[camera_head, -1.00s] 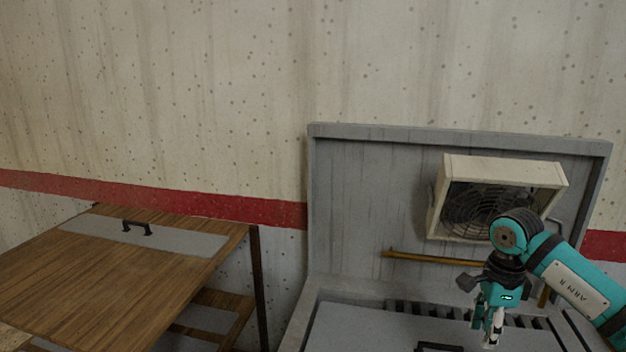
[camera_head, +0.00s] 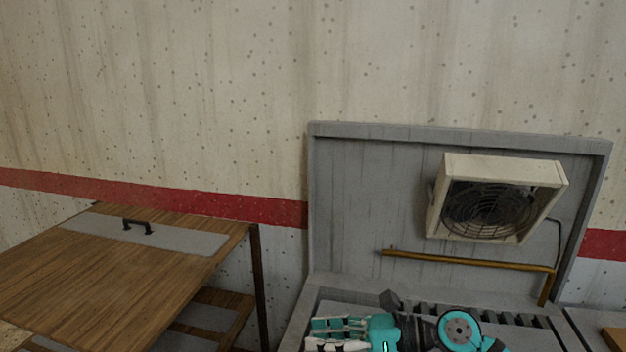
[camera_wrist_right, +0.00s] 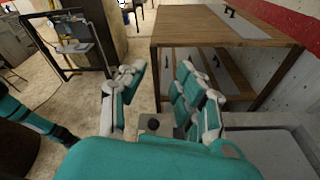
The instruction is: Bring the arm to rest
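My right gripper (camera_head: 318,335) lies low in the head view, above the front of the grey rack unit (camera_head: 345,215), and points left. In the right wrist view my right gripper (camera_wrist_right: 165,75) shows its two teal and white fingers spread apart with nothing between them. It is open and empty. My right arm (camera_head: 455,330) runs along the bottom edge of the head view. My left gripper is not in the head view.
A wooden table (camera_head: 110,285) with a grey panel and black handle stands at the left; it also shows in the wrist view (camera_wrist_right: 215,25). A boxed fan (camera_head: 495,200) and a brass rail (camera_head: 465,262) are on the grey back panel. A framed stand (camera_wrist_right: 70,45) is at the wrist view's upper left.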

